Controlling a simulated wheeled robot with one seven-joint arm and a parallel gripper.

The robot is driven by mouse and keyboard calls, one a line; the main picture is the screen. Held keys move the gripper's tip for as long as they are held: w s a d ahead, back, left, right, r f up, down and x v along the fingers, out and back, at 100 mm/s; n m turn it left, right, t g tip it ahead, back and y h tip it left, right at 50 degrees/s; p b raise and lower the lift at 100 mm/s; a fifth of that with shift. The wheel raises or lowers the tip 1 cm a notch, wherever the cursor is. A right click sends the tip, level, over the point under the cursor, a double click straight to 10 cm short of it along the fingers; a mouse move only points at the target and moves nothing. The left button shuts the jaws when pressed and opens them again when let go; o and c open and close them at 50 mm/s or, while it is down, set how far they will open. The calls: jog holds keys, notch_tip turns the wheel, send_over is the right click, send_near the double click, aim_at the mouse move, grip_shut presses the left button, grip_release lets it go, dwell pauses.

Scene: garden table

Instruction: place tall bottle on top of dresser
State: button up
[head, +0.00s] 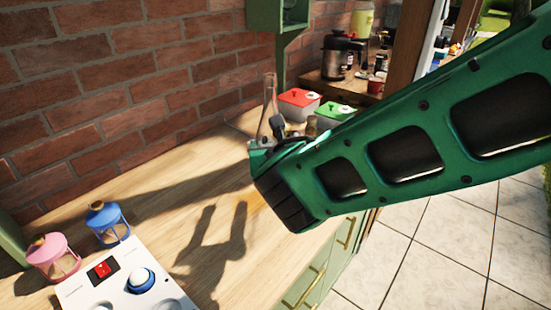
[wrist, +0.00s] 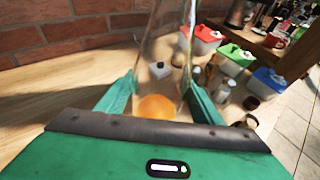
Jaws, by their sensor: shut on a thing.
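A tall clear glass bottle (head: 270,102) is held in my gripper (head: 278,142), its narrow neck pointing up. In the wrist view the bottle (wrist: 165,45) stands between the two green fingers (wrist: 162,98), with an orange patch showing low in it. My gripper is shut on it. My green arm hides the lower part of the bottle in the head view. The green dresser with a wooden top (head: 130,200) and brass handles runs below my gripper along the brick wall. I cannot tell whether the bottle touches the top.
A pink lantern (head: 54,260), a blue lantern (head: 108,224) and a white panel with a knob (head: 125,285) stand at the near left. Red-lidded (head: 299,104) and green-lidded (head: 334,115) containers stand behind my gripper. The middle of the wooden top is clear, with shadows across it.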

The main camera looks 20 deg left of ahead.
jog(key=shift+w+d+f, duration=0.1)
jog(key=shift+w+f, duration=0.1)
jog(key=shift+f, duration=0.9)
jog(key=shift+w+d+f, duration=0.1)
jog(key=shift+w+f, duration=0.05)
jog(key=shift+f, duration=0.95)
jog(key=o, duration=1.7)
jog(key=shift+s, duration=0.1)
jog(key=v, duration=1.2)
